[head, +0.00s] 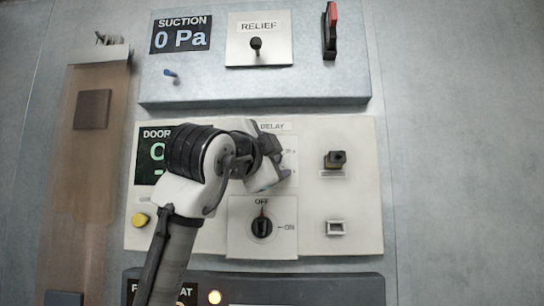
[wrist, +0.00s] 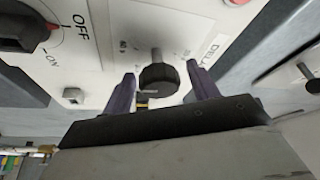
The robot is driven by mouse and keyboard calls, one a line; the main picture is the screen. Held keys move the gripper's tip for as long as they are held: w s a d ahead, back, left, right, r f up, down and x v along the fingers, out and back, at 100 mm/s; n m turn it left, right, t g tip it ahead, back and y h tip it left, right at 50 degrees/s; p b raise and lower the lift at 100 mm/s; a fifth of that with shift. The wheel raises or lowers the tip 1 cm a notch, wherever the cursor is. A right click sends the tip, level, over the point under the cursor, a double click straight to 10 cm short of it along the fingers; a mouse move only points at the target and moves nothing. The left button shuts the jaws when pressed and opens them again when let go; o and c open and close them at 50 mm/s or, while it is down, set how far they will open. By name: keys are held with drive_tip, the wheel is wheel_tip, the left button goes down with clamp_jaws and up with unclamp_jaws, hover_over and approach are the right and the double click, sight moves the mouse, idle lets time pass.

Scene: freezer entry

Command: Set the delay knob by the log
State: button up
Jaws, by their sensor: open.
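The delay knob (wrist: 158,78) is a round black knob on a metal shaft, seen in the wrist view in front of a white plate with small scale marks. The plate's DELAY label (head: 272,126) shows in the head view, where my gripper (head: 278,172) hides the knob. In the wrist view my gripper (wrist: 161,74) is open, its two purple fingers on either side of the knob with a gap on each side. The knob's setting cannot be read. I cannot make out a log in either view.
Below the delay plate is a black OFF/ON rotary switch (head: 264,227), pointing at OFF. A yellow button (head: 139,220) sits left. The SUCTION display (head: 181,36) reads 0 Pa.

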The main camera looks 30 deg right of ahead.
drive_tip(key=b+v, duration=0.5)
drive_tip(key=v, duration=0.8)
drive_tip(key=shift+s+a+b, duration=0.2)
drive_tip(key=shift+a+b, duration=0.1)
drive_tip(key=shift+a, duration=0.05)
